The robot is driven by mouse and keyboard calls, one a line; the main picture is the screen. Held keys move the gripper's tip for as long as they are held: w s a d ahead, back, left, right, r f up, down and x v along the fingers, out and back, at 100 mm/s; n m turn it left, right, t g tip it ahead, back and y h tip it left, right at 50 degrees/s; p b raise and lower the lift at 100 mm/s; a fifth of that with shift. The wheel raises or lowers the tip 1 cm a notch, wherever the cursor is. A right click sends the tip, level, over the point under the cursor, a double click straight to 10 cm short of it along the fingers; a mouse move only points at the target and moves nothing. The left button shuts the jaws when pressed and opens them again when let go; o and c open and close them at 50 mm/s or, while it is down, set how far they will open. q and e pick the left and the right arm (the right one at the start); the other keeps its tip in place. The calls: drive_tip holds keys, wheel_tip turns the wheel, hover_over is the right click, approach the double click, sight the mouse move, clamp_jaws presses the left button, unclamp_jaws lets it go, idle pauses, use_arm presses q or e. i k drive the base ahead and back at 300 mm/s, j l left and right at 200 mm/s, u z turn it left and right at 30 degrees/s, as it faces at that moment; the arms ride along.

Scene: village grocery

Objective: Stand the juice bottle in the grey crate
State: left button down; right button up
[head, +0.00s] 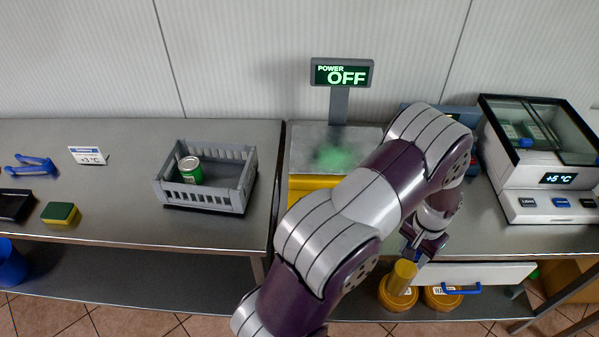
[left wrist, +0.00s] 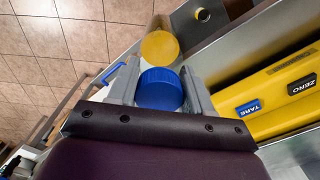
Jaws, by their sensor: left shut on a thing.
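The grey crate (head: 172,192) stands on the left counter with a green can (head: 190,170) inside and bare floor to the can's right. My left gripper (head: 416,256) is far to its right, low at the front of the right counter. It is shut on the blue cap (left wrist: 160,88) of what appears to be the juice bottle. The yellow body (head: 402,277) hangs below the gripper, slightly tilted, in the head view. In the wrist view the cap sits between the fingers and hides much of what lies behind it. My right gripper is out of view.
A scale with a display reading OFF (head: 342,74) stands between crate and gripper, partly behind my arm. A white drawer front with a blue handle (head: 460,289) is beside the gripper. Yellow-lidded jars (head: 441,298) sit below. A glass-topped cooler (head: 549,203) stands right.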

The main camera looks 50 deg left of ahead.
sight(228, 185)
drive_tip(key=k+j+u, duration=0.15)
drive_tip(key=u, duration=0.25)
drive_tip(key=k+j+u, duration=0.25)
drive_tip(key=u, duration=0.15)
drive_tip(key=k, duration=0.05)
